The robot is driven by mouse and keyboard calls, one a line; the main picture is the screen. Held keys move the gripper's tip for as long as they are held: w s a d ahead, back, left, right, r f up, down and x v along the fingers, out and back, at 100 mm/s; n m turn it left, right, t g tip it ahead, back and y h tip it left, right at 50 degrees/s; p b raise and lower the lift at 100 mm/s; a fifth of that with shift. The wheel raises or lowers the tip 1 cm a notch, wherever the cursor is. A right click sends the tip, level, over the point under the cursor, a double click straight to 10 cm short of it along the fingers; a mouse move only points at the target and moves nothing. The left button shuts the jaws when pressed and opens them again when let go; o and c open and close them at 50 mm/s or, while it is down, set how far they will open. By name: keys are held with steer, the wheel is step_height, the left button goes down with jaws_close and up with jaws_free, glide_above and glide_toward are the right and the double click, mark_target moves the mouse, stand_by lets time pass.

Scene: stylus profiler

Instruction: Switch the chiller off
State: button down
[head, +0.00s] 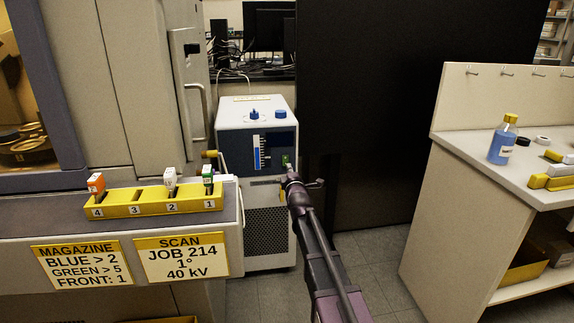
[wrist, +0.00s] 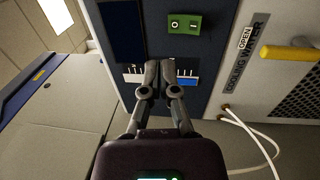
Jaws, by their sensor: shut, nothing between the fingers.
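The chiller (head: 255,113) is a white box with a dark front panel (head: 262,145), standing on the floor behind the bench. Its small green switch (head: 285,160) is low on the right of the panel. In the wrist view the green switch (wrist: 184,24) shows O and I marks; which side is pressed I cannot tell. My gripper (wrist: 160,68) is shut and empty, its fingertips in front of the dark panel and a little short of the switch in the picture. In the head view my gripper (head: 290,176) is just below the switch. Contact with the panel is not clear.
A yellow valve handle (wrist: 290,53) beside an OPEN / COOLING WATER label is near the switch. White hoses (wrist: 250,138) run below it. A bench with a yellow magazine (head: 150,204) stands left; a black cabinet (head: 380,110) stands right of the chiller.

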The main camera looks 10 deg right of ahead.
steer(key=s, duration=0.5)
steer(key=shift+s+r, duration=0.3)
steer(key=shift+r, duration=0.05)
steer(key=s+f+m+g+p, duration=0.2)
steer(key=s+f+m+g, duration=0.75)
steer(key=s+f, duration=0.35)
steer(key=s+f+m+g+p, duration=0.35)
steer(key=s+m+g, duration=0.6)
steer(key=s, duration=1.05)
step_height(320, 180, up, 37)
steer(key=n+p, duration=0.1)
steer(key=p, duration=3.5)
steer(key=shift+s+a+f, duration=0.1)
steer(key=shift+f, duration=0.05)
